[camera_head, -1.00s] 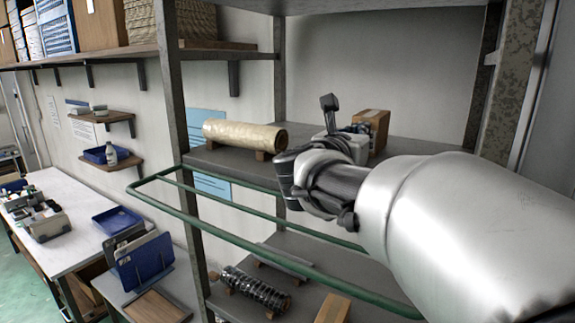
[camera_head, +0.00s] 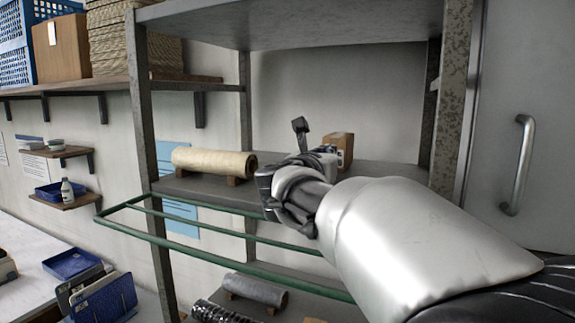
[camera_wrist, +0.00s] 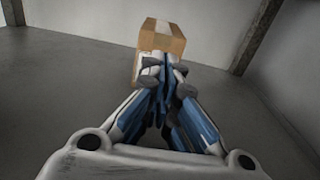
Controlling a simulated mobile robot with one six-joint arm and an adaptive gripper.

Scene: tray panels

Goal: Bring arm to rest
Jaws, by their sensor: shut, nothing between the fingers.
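My arm reaches in from the right in the head view, in front of the shelf rack, with its wrist by the middle shelf (camera_head: 205,190). My gripper (camera_wrist: 165,62) is shut and empty in the wrist view, its blue-and-grey fingers meeting at the tips. A small cardboard box (camera_wrist: 160,38) lies beyond the fingertips and is partly covered by them. I cannot tell whether they touch it. The same box shows behind my wrist in the head view (camera_head: 343,146). In the head view my wrist hides most of the gripper.
A beige roll (camera_head: 213,162) rests on blocks on the middle shelf, left of my wrist. A green rail (camera_head: 170,242) juts out in front of the rack. Grey rolls (camera_head: 255,290) lie on the shelf below. A door handle (camera_head: 518,165) is at the right.

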